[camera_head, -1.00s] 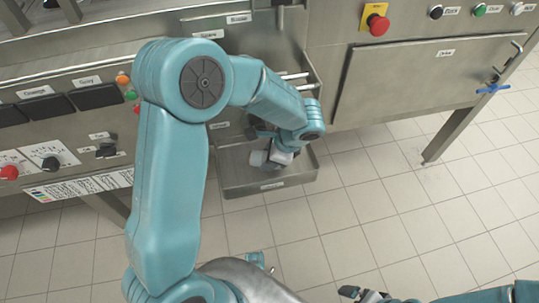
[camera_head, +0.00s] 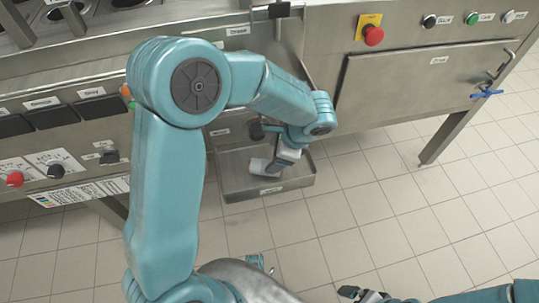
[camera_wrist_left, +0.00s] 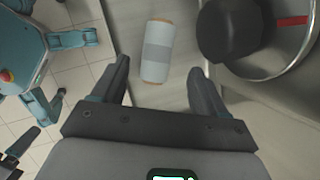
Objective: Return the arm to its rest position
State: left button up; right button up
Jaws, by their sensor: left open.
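My left gripper (camera_head: 278,165) is open, low over the metal tray (camera_head: 236,193) under the machine.
A dark round part (camera_wrist_left: 228,30) sits close to the right finger in the left wrist view. The machine front carries a red stop button (camera_head: 373,36), a closed panel (camera_head: 420,88) and a blue-handled valve (camera_head: 486,94). Tiled floor (camera_head: 370,215) is clear to the right.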

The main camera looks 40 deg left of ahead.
pick_arm(q)
jog(key=v, duration=0.2)
jog(key=shift+d+r, duration=0.1)
jog(key=shift+r, duration=0.15)
jog(key=shift+d, duration=0.1)
dwell(0.4)
